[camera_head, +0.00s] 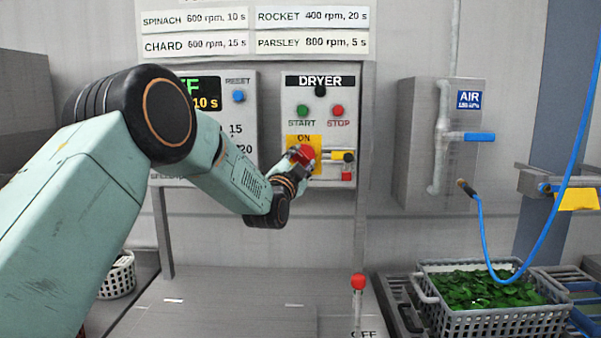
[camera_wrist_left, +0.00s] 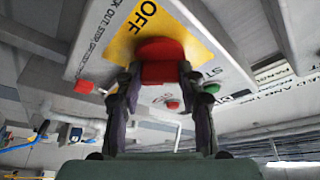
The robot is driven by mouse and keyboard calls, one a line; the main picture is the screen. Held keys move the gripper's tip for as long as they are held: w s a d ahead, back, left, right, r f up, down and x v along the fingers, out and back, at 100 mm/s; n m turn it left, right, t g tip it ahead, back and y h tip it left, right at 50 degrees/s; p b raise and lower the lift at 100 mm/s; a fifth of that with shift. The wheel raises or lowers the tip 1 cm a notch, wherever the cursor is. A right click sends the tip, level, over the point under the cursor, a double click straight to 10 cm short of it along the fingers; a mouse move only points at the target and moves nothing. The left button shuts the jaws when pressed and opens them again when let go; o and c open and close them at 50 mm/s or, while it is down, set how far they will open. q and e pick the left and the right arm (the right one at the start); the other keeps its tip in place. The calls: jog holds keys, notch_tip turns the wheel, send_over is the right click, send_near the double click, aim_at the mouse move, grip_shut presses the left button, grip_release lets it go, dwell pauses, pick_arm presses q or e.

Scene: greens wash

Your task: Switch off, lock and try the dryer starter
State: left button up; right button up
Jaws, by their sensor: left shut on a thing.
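The dryer starter (camera_head: 290,89) is a pale box on the wall with a DRYER label, a green START button (camera_head: 302,110) and a red STOP button (camera_head: 338,110). Below them is a red rotary handle (camera_head: 303,154) on a yellow plate (camera_head: 304,139) marked ON at the top. My left gripper (camera_head: 304,166) is at this handle. In the left wrist view my left gripper (camera_wrist_left: 160,78) is shut on the red handle (camera_wrist_left: 160,60), and OFF shows on the yellow plate (camera_wrist_left: 187,35). The handle's exact angle is hard to tell. My right gripper is not in view.
A yellow and black item (camera_head: 341,156) and a small red piece (camera_head: 347,177) sit right of the handle. A red-knobbed lever (camera_head: 358,282) stands below. A grey air cabinet (camera_head: 413,150) and a crate of greens (camera_head: 480,322) with a blue hose (camera_head: 483,235) are at right.

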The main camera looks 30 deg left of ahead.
pick_arm(q)
jog(key=n+y+b, duration=0.1)
jog(key=n, duration=0.1)
jog(key=n+y+b, duration=0.1)
jog(key=n, duration=0.1)
jog(key=n+b, duration=0.1)
jog(key=n, duration=0.1)
jog(key=shift+w+d+f+y, duration=0.1)
jog(key=shift+d+f+y, duration=0.1)
jog(key=shift+f+y, duration=0.15)
jog(key=n+y+b, duration=0.1)
jog(key=n, duration=0.2)
jog(key=shift+r+n+y, duration=0.1)
jog(key=shift+n+y, duration=0.2)
jog(key=shift+y, duration=0.05)
jog(key=shift+n+y+b, duration=0.6)
jog(key=shift+n+y, duration=0.3)
jog(key=shift+n, duration=0.8)
jog(key=shift+r+n+g, duration=0.1)
jog(key=shift+n+g, duration=0.2)
jog(key=o, duration=1.2)
jog(key=shift+y, duration=0.3)
jog(key=shift+c, duration=0.2)
jog(key=v, duration=1.2)
